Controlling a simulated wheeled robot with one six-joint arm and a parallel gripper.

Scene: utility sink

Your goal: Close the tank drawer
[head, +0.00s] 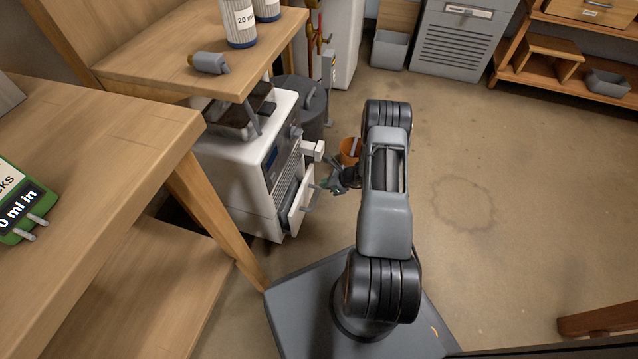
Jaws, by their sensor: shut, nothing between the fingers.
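A white machine (240,165) stands on the floor left of my arm. Its tank drawer (298,207) is low on the side facing my arm. The drawer's white front stands out from the body, so it is partly open, with a grey handle (313,196) on it. My gripper (329,184) is small and dark in this view, just right of the drawer front and near the handle. It is shut and empty. I cannot tell whether it touches the drawer. My arm hides part of the area behind the gripper.
A white block (314,150) juts from the machine above the drawer. An orange pot (350,151) and a dark bin (304,100) stand behind. A wooden table (90,150) fills the left. The floor (500,170) to the right is clear.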

